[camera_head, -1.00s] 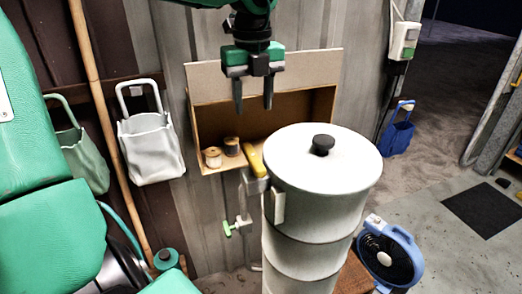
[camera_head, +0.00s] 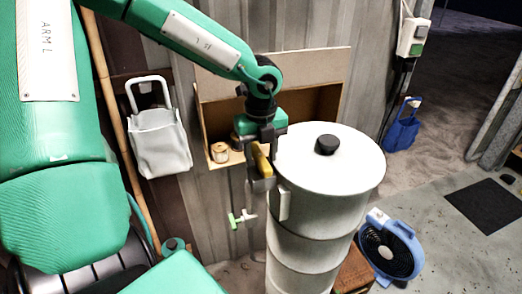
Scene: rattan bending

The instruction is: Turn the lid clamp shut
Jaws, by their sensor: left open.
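The white cylindrical drum (camera_head: 315,225) stands right of centre, and its round lid (camera_head: 345,165) with a black knob (camera_head: 327,144) lies on top. The lid clamp's yellow handle (camera_head: 262,161) sticks up at the left side of the lid rim. My left gripper (camera_head: 261,168) is open, pointing down, with its fingers at the yellow handle. The handle shows partly between or behind the fingers; I cannot tell whether they touch it. My right gripper is not in view.
An open cardboard box (camera_head: 305,102) with a spool (camera_head: 220,152) is behind the drum. A green-handled valve (camera_head: 240,219) sits left of the drum. A white bag (camera_head: 160,142) hangs on the wall. A blue fan (camera_head: 390,248) stands on the floor at right.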

